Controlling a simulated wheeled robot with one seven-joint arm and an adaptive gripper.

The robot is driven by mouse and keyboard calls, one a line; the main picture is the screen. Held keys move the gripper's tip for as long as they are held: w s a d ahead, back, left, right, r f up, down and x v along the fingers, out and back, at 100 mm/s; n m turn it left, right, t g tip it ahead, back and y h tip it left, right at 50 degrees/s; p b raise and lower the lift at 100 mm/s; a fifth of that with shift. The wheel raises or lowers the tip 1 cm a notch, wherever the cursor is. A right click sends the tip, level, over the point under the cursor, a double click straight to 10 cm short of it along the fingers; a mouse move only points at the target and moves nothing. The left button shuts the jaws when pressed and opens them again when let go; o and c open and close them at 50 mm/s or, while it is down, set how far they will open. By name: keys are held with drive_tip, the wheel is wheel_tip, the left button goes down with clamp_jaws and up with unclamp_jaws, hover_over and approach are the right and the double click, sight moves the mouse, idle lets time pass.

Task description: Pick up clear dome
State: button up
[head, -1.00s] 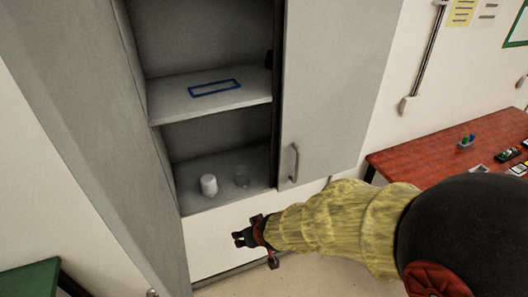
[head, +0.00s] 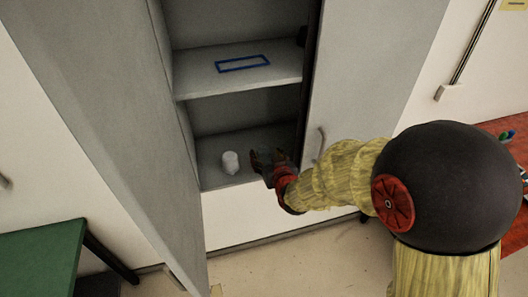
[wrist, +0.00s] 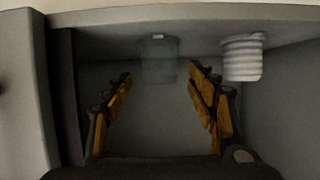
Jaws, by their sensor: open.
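The clear dome (wrist: 158,60) is a see-through, greyish vessel on the cabinet's lower shelf. In the wrist view it stands upright just beyond and between my fingertips. My gripper (wrist: 160,80) is open, with one finger on each side of the space in front of the dome, and nothing is held. In the head view my gripper (head: 262,161) reaches into the lower compartment and largely hides the dome.
A white ribbed cup-like object (wrist: 242,58) stands close to the right of the dome; it also shows in the head view (head: 230,162). The upper shelf (head: 200,82) with a blue rectangular outline is above. The cabinet door (head: 365,80) stands to the right.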

sight(266, 155)
drive_tip(key=shift+x, duration=2.05)
drive_tip(key=c, duration=1.2)
